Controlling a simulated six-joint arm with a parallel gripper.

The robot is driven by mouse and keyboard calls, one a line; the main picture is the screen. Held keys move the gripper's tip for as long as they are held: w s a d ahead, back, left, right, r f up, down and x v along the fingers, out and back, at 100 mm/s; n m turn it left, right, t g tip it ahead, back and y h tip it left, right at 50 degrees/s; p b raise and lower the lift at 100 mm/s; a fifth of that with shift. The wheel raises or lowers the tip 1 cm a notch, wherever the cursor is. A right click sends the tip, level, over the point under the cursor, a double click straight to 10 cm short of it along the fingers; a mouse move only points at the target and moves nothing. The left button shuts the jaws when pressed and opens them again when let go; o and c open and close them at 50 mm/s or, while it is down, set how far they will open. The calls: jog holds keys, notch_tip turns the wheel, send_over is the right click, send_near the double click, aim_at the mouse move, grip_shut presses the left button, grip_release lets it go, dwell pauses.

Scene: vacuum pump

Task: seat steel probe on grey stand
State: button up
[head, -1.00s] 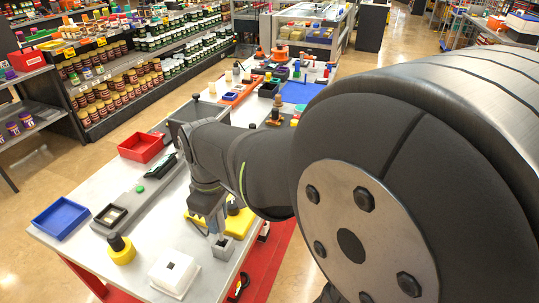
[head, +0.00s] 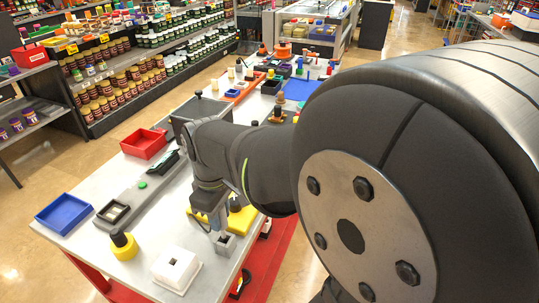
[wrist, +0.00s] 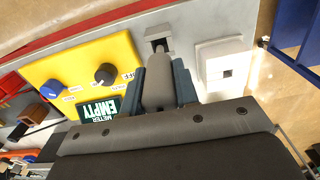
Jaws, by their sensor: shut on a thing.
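My gripper (wrist: 161,88) is shut on the steel probe (wrist: 157,92), a grey body between its two blue-grey fingers. In the head view my gripper (head: 209,205) points down just above the grey stand (head: 224,243). The stand also shows in the wrist view (wrist: 152,32), a small grey block with a dark square opening. The probe's narrow far end lines up with this opening and looks close to it or at its mouth. I cannot tell whether the tip is inside.
A white block (head: 166,268) with a square hole stands close beside the stand. A yellow panel (wrist: 75,68) with two knobs and a meter reading EMPTY lies on the other side. A yellow-based black knob (head: 123,246) and blue tray (head: 62,214) are farther left.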

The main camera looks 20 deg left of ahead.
aim_at(224, 237)
jog(key=shift+f, duration=2.55)
dwell(0.8)
jog(key=o, duration=1.1)
jog(key=shift+r, duration=0.1)
jog(key=shift+r, duration=4.4)
